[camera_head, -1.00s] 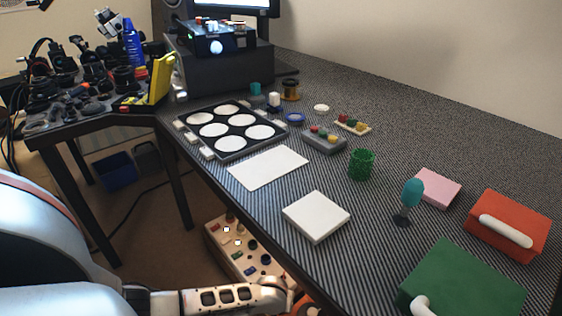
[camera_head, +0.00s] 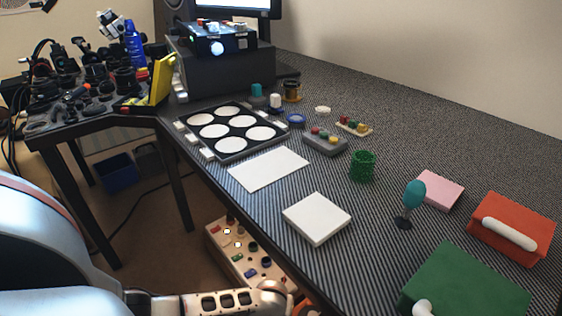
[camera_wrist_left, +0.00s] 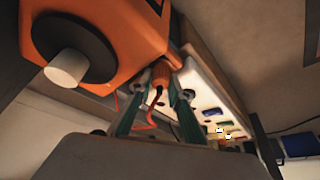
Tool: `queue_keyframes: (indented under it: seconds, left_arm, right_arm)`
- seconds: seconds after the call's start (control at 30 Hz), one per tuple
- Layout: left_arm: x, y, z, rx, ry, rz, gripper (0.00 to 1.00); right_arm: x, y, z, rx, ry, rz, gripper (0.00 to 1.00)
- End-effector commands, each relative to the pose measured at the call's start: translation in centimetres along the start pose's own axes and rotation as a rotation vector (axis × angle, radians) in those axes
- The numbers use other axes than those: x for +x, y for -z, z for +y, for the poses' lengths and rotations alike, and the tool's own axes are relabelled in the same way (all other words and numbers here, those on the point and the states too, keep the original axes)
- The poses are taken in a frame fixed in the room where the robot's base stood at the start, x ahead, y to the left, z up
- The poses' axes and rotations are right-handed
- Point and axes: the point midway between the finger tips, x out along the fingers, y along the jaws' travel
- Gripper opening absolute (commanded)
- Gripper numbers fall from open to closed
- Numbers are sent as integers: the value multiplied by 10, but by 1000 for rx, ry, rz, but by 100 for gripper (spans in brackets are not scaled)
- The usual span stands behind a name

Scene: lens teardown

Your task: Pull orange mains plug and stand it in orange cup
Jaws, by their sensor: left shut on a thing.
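In the left wrist view, the fingers of my left gripper (camera_wrist_left: 162,92) are closed around an orange plug (camera_wrist_left: 161,74) with a thin orange cord hanging from it. The plug is beside the white socket panel (camera_wrist_left: 207,83); I cannot tell whether it is still seated there. The panel, with coloured sockets and switches, also shows below the table edge in the head view (camera_head: 238,250). There my left arm (camera_head: 225,301) reaches in at the bottom, and its fingers and the plug are hidden. I cannot make out an orange cup. My right gripper is out of view.
A large orange housing (camera_wrist_left: 110,35) with a black disc and pale knob is close to the left fingers. On the striped table (camera_head: 330,262) are a white block (camera_head: 317,217), a green mesh cup (camera_head: 362,166), a green box (camera_head: 465,285) and an orange-red box (camera_head: 512,225).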

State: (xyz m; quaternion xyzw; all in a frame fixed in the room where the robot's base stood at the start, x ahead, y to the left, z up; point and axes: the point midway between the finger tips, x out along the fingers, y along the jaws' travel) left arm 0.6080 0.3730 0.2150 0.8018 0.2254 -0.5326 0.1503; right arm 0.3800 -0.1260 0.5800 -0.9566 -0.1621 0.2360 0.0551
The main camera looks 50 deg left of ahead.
Motion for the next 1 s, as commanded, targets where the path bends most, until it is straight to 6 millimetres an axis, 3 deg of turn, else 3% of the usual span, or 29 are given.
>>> queue_keyframes:
  seconds: [0.03,0.1,0.57,1.0]
  left_arm:
    - [0,-2,0,0,-1,-3,23]
    - [0,-2,1,0,-2,-3,38]
    - [-6,-6,3,-1,-6,-8,38]
    - [-56,-5,-2,0,1,-6,38]
  right_arm:
    - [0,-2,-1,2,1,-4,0]
    - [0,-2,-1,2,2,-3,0]
    - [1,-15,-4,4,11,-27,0]
    - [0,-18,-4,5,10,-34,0]
